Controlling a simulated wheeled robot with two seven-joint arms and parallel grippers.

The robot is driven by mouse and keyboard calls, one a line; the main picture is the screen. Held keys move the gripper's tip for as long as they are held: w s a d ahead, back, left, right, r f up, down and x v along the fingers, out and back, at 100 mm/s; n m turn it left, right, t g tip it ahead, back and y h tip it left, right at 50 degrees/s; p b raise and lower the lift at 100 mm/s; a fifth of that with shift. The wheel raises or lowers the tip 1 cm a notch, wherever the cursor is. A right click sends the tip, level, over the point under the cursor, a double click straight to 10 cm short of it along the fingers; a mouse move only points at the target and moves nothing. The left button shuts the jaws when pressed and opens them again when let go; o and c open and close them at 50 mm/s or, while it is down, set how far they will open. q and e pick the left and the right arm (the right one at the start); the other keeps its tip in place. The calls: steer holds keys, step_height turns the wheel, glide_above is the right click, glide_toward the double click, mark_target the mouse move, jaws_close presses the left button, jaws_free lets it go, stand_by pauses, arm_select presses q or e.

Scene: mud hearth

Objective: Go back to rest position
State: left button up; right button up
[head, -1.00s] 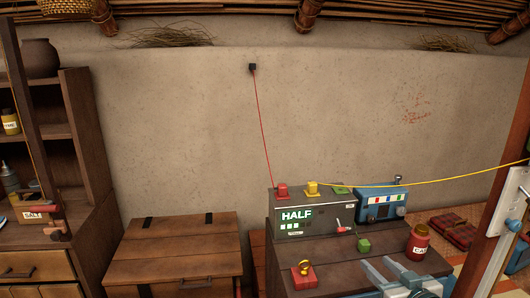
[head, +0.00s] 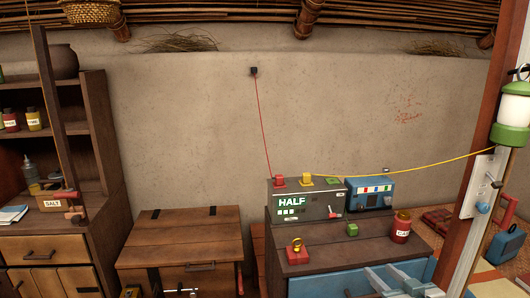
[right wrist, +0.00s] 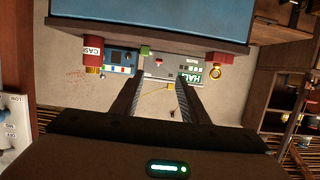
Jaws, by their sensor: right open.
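My right gripper (head: 395,277) shows at the bottom right of the head view, in front of the blue-fronted cabinet (head: 330,284). Its two fingers are apart with nothing between them. In the right wrist view the open fingers (right wrist: 157,88) frame the grey box marked HALF (right wrist: 172,68), which lies beyond them. In the head view that box (head: 300,202) stands on the cabinet top, with red and yellow plugs on it. My left gripper is in neither view.
A blue panel box (head: 370,194), a green block (head: 352,230), a red jar (head: 401,226) and a red padlock-like block (head: 297,252) stand on the cabinet. A wooden chest (head: 180,238) and shelf (head: 90,130) are left. A yellow cable (head: 420,170) runs right to a post with a lantern (head: 513,110).

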steer(key=s+f+g+h, duration=0.15)
steer(key=s+f, duration=0.25)
steer(key=f, duration=1.5)
steer(key=s+f+g+y, duration=0.1)
steer(key=s+f+g, duration=0.2)
steer(key=f, duration=1.6)
steer(key=s+a+f+g, duration=0.1)
steer(key=s+a+f, duration=0.2)
steer(key=s+f, duration=0.5)
steer(key=s+a+f+g, duration=0.1)
steer(key=s+a+f, duration=0.3)
steer(key=s+f, duration=0.5)
steer(key=s+a+f+n+g, duration=0.1)
steer(key=s+a+f, duration=0.3)
steer(key=s+f, duration=0.5)
steer(key=s+g, duration=0.1)
steer(key=s, duration=0.5)
steer(key=shift+s+a+f, duration=0.15)
steer(key=shift+s+f, duration=0.1)
